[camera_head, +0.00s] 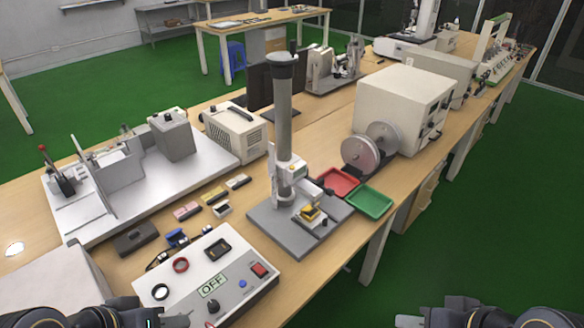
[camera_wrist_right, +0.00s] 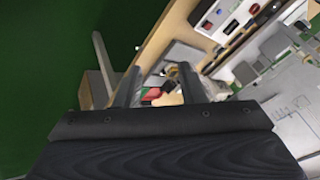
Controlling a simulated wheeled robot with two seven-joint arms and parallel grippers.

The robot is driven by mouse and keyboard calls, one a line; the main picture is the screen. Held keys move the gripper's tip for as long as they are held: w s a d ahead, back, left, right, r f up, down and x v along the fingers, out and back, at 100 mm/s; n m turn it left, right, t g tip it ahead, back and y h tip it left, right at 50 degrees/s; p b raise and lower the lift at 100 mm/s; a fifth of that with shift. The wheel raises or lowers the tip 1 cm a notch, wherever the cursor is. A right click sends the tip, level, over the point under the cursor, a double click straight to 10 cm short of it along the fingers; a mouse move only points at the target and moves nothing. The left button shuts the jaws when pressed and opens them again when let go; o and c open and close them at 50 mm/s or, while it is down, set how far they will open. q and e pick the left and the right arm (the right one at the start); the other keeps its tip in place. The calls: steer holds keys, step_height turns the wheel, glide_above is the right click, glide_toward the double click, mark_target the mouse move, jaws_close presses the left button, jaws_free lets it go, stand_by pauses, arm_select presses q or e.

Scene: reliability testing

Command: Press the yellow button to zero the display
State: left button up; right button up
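A grey column stand (camera_head: 284,130) rises from a flat grey base near the table's front edge. A small white and grey gauge unit (camera_head: 296,172) is mounted low on the column; its display and buttons are too small to read. A yellow and dark piece (camera_head: 311,212) sits on the base below it; I cannot tell whether it is a button. My left gripper (camera_head: 176,320) is at the bottom edge, mostly cut off, in front of the control box. My right gripper (camera_head: 408,321) is low at the right, away from the stand; its two fingers are apart and empty in the right wrist view (camera_wrist_right: 158,84).
A white control box (camera_head: 205,277) marked OFF, with a red switch and knobs, lies left of the stand. Red (camera_head: 336,182) and green (camera_head: 370,201) trays lie to its right. Wheels (camera_head: 361,154) and a white cabinet (camera_head: 402,105) stand behind. Green floor is clear at the right.

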jaws_close()
stand_by(1.5)
